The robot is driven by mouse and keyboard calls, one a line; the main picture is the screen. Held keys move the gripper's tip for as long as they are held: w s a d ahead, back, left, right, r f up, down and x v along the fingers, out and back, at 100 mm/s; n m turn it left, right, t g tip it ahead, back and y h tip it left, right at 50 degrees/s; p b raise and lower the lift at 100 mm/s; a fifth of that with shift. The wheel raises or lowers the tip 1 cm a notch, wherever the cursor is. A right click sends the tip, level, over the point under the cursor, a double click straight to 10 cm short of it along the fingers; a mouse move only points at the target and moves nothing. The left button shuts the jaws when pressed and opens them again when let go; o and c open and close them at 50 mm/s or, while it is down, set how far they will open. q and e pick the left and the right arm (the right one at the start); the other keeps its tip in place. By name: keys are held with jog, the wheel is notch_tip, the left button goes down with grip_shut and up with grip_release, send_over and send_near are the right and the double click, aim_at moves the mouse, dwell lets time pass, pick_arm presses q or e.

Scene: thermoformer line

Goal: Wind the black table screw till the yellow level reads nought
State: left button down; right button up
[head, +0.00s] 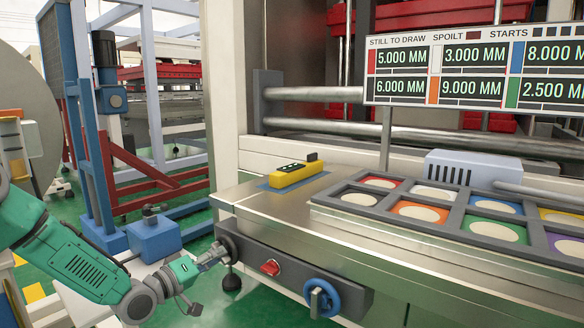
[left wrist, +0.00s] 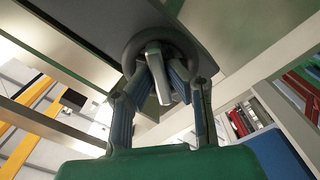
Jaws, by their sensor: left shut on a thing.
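The black table screw (head: 229,241) is a dark round wheel at the left end of the machine's grey front panel. My left gripper (head: 216,257) is at it, coming in from the left. In the left wrist view the screw's dark ring (left wrist: 203,57) surrounds a pale grey middle piece, and the left gripper (left wrist: 163,82) has its fingers shut on the screw. The yellow level (head: 298,174) lies on the steel table top above, with a small dark display whose reading is too small to tell. My right gripper is not in view.
A red knob (head: 270,267) and a blue handwheel (head: 322,297) sit right of the screw on the front panel. A grey frame (head: 345,213) with coloured compartments lies on the table. A display board (head: 475,64) stands behind. A blue box (head: 153,239) is behind my left arm.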

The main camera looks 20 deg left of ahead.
pick_arm(q)
jog(key=shift+w+a+r+n, duration=0.1)
jog(key=shift+a+n, duration=0.05)
jog(key=shift+n, duration=0.75)
jog(key=n, duration=0.4)
jog(key=shift+n+b, duration=0.3)
jog(key=shift+n, duration=0.1)
jog(key=shift+n+b, duration=0.7)
jog(key=shift+n, duration=1.7)
